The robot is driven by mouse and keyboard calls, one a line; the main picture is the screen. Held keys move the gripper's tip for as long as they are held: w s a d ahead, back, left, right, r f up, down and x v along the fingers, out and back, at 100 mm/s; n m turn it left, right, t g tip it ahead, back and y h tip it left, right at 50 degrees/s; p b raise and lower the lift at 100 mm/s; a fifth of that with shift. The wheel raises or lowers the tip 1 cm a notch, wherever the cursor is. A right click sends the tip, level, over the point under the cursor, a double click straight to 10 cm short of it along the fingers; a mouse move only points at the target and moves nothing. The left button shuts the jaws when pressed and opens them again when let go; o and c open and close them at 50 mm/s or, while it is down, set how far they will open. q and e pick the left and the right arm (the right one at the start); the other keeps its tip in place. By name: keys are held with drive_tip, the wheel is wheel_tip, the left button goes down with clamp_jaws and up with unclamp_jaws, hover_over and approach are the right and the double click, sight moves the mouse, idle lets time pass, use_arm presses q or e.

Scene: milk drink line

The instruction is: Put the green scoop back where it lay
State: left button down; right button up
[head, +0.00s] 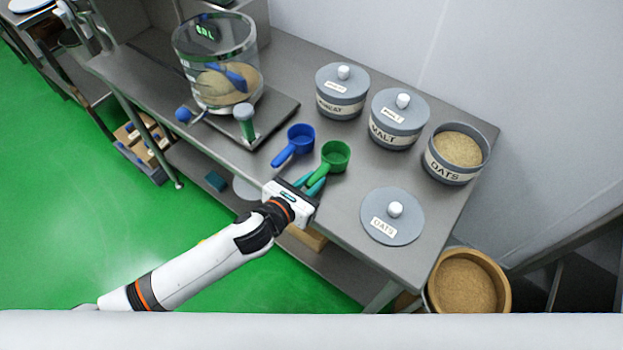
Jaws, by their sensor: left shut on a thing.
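The green scoop (336,154) is at the front of the steel table, just right of the blue scoop (299,134). Its cup faces up and its handle points toward the lower left. My left gripper (314,184) is shut on the green scoop's handle at the table's front edge. Whether the scoop rests on the table or hangs just above it, I cannot tell. The fingers partly hide the handle. My right gripper is not in view.
The open oats jar (452,178) stands at right, its lid (379,222) lying in front. The closed malt jar (396,132) and wheat jar (340,103) stand behind the scoops. A clear vessel (192,62) stands on a scale at left. A grain bucket (433,300) is below the table's right end.

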use_arm(q)
drive_tip(key=c, duration=1.2)
unclamp_jaws()
drive_tip(key=shift+o, duration=0.4)
drive_tip(key=o, duration=0.5)
drive_tip(key=shift+r+p, duration=0.6)
drive_tip(key=shift+p, duration=0.25)
drive_tip(key=shift+p+v, duration=1.1)
drive_tip(key=shift+v, duration=1.25)
drive_tip(key=shift+p+v, duration=0.7)
drive_tip(key=shift+v, duration=1.95)
